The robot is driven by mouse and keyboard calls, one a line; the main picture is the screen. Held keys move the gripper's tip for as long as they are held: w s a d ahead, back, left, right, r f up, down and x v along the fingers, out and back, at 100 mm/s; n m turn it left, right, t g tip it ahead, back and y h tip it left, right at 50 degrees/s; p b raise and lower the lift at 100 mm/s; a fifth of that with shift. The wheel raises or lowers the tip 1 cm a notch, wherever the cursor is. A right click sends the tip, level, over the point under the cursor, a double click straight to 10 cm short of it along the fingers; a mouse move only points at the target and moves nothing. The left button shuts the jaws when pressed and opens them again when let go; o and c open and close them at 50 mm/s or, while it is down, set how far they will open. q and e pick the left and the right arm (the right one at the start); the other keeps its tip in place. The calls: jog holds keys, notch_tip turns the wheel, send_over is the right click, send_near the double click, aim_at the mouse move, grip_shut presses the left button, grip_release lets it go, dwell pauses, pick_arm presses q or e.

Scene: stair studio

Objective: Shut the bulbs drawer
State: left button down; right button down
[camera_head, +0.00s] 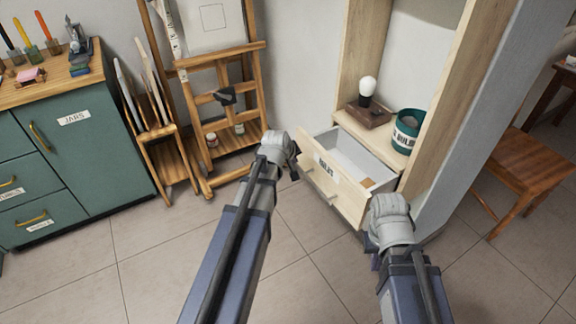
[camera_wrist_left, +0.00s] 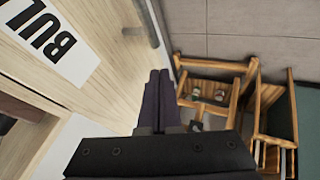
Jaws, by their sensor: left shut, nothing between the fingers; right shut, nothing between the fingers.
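The bulbs drawer (camera_head: 350,196) stands pulled out of the pale wooden cabinet, its inside showing. Its front carries a white label (camera_head: 326,168) and a bar handle (camera_head: 318,187). In the left wrist view the drawer front (camera_wrist_left: 105,75) fills the left side, with the label (camera_wrist_left: 50,40) reading "BUL" and part of the handle (camera_wrist_left: 152,25). My left gripper (camera_head: 294,170) is shut and empty at the drawer front's left end; its closed fingers (camera_wrist_left: 158,100) show beside the front. I cannot tell whether they touch it. My right gripper (camera_head: 375,260) is at the front's right end, fingers mostly hidden.
A bulb on a dark wooden base (camera_head: 368,108) and a teal labelled container (camera_head: 406,132) stand on the shelf above the drawer. An easel (camera_head: 225,100) and small rack (camera_head: 165,150) stand left, beside a green cabinet (camera_head: 90,160). A wooden chair (camera_head: 530,170) is right.

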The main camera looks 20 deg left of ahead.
pick_arm(q)
jog(key=shift+w+d+r, duration=0.15)
jog(key=shift+w+d, duration=0.75)
jog(key=shift+w, duration=0.25)
jog(key=w+d, duration=0.2)
jog(key=w, duration=0.1)
jog(key=w+d, duration=0.3)
jog(key=w, duration=0.1)
jog(key=w+d, duration=0.3)
jog(key=w, duration=0.1)
jog(key=shift+d, duration=0.35)
jog(key=shift+w+r, duration=0.1)
jog(key=shift+w, duration=0.05)
jog(key=s, duration=0.1)
jog(key=s+a, duration=0.2)
jog(key=shift+s+a, duration=0.25)
jog(key=shift+s, duration=0.15)
jog(key=p+v, duration=0.8)
jog(key=v, duration=0.2)
jog(key=shift+a, duration=0.2)
